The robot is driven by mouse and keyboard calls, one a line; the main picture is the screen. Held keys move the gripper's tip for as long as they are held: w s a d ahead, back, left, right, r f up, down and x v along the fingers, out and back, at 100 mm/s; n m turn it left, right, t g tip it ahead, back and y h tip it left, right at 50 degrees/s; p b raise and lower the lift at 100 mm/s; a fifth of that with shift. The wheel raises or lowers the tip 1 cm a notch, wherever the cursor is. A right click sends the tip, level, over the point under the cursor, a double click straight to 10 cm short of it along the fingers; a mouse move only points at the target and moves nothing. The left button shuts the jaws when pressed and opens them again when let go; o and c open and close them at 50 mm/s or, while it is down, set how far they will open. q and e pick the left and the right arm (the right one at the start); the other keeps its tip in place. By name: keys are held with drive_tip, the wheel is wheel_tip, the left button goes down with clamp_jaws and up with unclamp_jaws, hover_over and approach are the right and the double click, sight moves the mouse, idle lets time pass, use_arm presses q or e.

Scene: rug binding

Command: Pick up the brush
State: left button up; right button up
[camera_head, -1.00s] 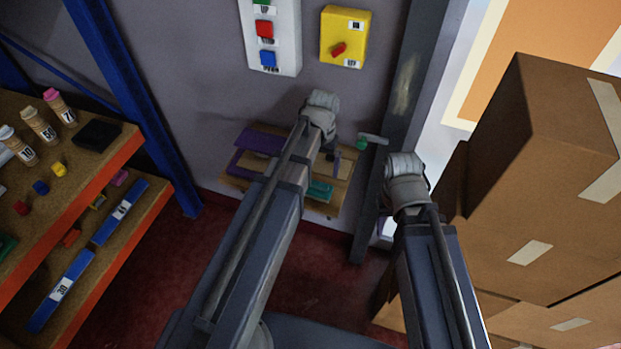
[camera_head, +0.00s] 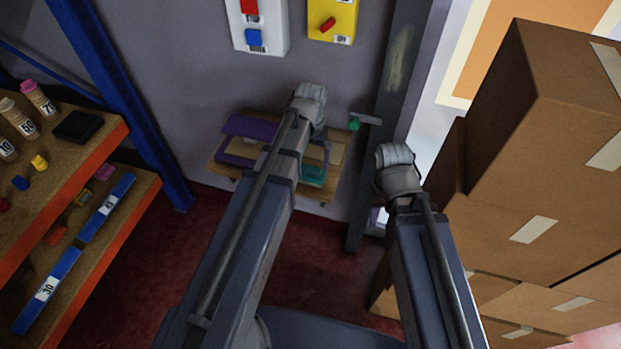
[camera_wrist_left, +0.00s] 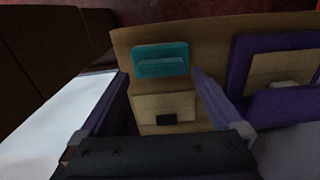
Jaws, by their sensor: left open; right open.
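A wooden board (camera_head: 220,168) at the wall carries a purple piece (camera_head: 252,128) and a teal block (camera_head: 313,174). In the left wrist view the teal block (camera_wrist_left: 160,61) stands above a pale block (camera_wrist_left: 185,104) with a dark patch, beside a purple frame (camera_wrist_left: 240,62). I cannot tell for sure which of these is the brush. My left gripper (camera_head: 322,150) is over the board, open and empty; its spread fingers (camera_wrist_left: 158,75) show near the teal and pale blocks. My right gripper (camera_head: 394,160) is by the grey post, right of the board; its fingers are mostly hidden.
A shelf (camera_head: 100,150) with bottles and small coloured items stands at the left. Stacked cardboard boxes (camera_head: 545,130) crowd the right. A grey post (camera_head: 400,70) rises beside the board. Red floor (camera_head: 320,235) is clear between my arms.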

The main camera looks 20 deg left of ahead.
sight(311, 167)
use_arm(q)
wheel_tip(311, 167, down, 3)
drive_tip(key=shift+f+b, duration=0.1)
drive_tip(key=shift+b, duration=1.05)
clamp_jaws()
